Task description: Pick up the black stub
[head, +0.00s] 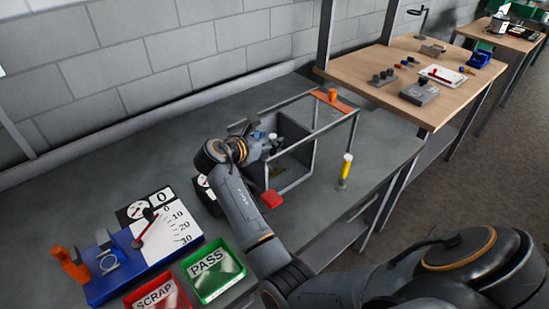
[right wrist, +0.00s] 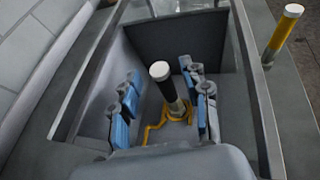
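The black stub (right wrist: 172,96) is a dark upright cylinder with a white top. It stands inside the grey open-topped box, at a yellow bracket on the floor. My right gripper (head: 268,142) reaches into the box from the left in the head view. In the right wrist view its blue-padded fingers (right wrist: 164,105) are spread, one on each side of the stub, with the stub nearer the right finger. No grip on it shows. In the head view I cannot make out the stub behind the gripper. My left gripper is not in view.
The box (head: 300,168) has a raised frame with an orange piece (head: 332,95) on top. Green PASS (head: 213,270) and red SCRAP (head: 158,297) trays and a blue gauge (head: 125,268) stand at the front left.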

